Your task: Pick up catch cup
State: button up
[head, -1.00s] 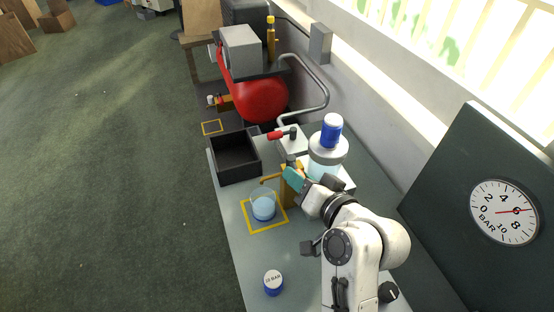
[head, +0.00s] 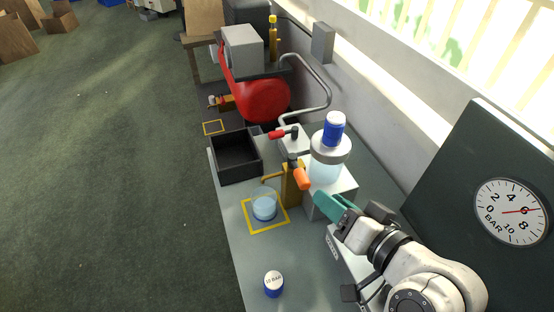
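The catch cup (head: 264,207) is a clear cup with pale blue liquid in it. It stands upright inside a yellow square outline (head: 247,230) on the grey bench, just below a brass spout (head: 272,178). My gripper (head: 326,203) has teal fingers and is to the right of the cup, apart from it, beside an orange-tipped handle (head: 302,179) on the brass post. The fingers overlap in this view, so their gap is hidden. I see nothing held between them.
A black open tray (head: 219,170) is behind the cup.

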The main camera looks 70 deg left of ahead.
aim_at(264, 199)
jog(key=k, duration=1)
